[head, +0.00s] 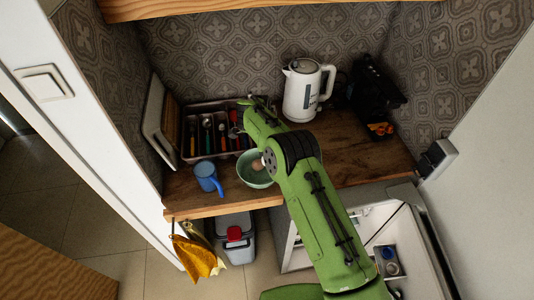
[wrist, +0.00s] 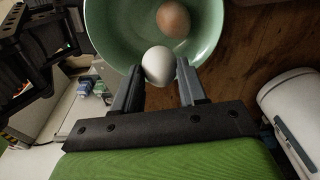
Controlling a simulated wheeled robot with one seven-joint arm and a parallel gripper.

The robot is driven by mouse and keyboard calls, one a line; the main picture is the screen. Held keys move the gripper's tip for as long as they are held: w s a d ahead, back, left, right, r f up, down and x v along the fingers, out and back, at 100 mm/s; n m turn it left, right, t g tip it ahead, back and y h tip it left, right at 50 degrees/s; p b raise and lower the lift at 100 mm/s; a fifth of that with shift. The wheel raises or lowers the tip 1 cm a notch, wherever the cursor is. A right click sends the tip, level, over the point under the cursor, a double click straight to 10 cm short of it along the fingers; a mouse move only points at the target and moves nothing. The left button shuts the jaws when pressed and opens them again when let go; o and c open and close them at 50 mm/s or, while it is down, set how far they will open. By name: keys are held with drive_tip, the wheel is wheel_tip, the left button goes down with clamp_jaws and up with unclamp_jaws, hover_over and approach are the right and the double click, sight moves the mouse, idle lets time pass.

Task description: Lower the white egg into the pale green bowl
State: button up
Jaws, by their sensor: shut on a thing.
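The white egg (wrist: 159,65) is between the fingertips of my gripper (wrist: 158,72) in the wrist view. The gripper is shut on it. The pale green bowl (wrist: 108,28) lies beyond the fingertips, and the white egg overlaps the bowl's near rim in the picture. I cannot tell how high the egg is above the bowl. A brown egg (wrist: 173,19) lies inside the bowl. In the head view the bowl (head: 246,175) stands on the wooden counter near its front edge, partly behind my arm. My arm hides most of the gripper there.
A blue mug (head: 207,177) stands left of the bowl. A cutlery tray (head: 188,148) lies behind it. A white kettle (head: 305,90) and a black rack (head: 374,92) stand at the back right.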

drive_tip(key=shift+f+b, duration=1.6)
drive_tip(key=shift+f, duration=0.35)
idle(1.0)
drive_tip(key=o, duration=1.1)
drive_tip(key=shift+o, duration=0.2)
wheel_tip(320, 180, up, 16)
drive_tip(key=a+p, duration=0.1)
drive_tip(key=p, duration=0.1)
drive_tip(key=shift+s+a, duration=0.25)
drive_tip(key=shift+a, duration=0.15)
